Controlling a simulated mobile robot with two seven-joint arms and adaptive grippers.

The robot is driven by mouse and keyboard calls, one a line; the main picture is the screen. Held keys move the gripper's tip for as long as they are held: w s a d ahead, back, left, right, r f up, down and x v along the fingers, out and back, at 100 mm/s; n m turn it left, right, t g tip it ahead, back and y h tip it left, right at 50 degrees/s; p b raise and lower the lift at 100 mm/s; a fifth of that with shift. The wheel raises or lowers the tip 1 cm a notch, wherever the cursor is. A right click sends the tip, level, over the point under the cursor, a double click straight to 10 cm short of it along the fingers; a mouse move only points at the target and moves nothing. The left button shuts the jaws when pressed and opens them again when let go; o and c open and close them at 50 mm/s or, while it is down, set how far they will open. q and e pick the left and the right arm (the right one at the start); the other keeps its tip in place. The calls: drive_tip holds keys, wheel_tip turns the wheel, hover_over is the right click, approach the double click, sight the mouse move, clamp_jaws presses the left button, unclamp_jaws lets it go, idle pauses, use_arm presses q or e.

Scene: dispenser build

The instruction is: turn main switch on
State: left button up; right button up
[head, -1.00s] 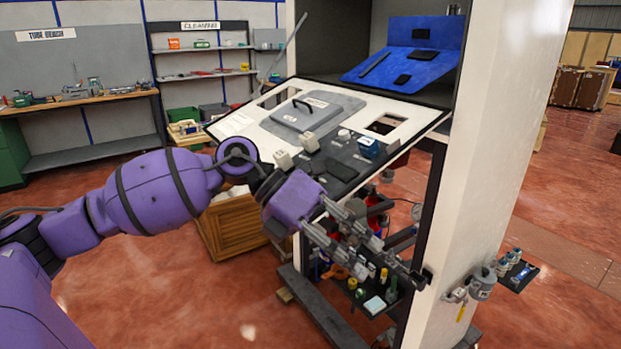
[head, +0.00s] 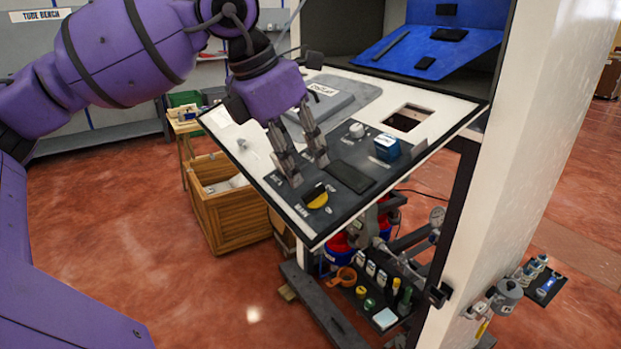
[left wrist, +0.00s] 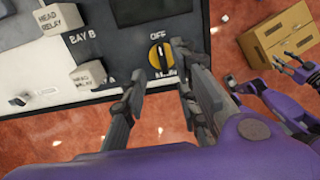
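The main switch (head: 317,196) is a yellow and black rotary knob near the front corner of the dark control strip, marked MAIN. In the left wrist view, the knob (left wrist: 160,56) sits below the word OFF, with its black bar roughly upright. My left gripper (head: 308,170) is open and empty, its fingertips over the strip just behind the switch in the head view. In the left wrist view its fingers (left wrist: 157,70) are spread, close to the knob; contact is unclear. My right gripper (left wrist: 295,68) shows small at the right; its opening is unclear.
A grey lid (head: 345,95) lies behind. A wooden crate (head: 230,215) stands on the floor at left. A tool shelf (head: 375,310) is below.

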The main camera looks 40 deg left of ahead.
sight(313, 189)
use_arm(q)
drive_tip(key=x, duration=0.5)
drive_tip(key=shift+s+d+f, duration=0.1)
drive_tip(key=shift+d, duration=0.05)
drive_tip(key=shift+f, duration=0.4)
drive_tip(key=shift+c, duration=0.3)
drive_tip(key=c, duration=0.5)
clamp_jaws()
use_arm(e)
drive_tip(key=shift+s+d, duration=0.1)
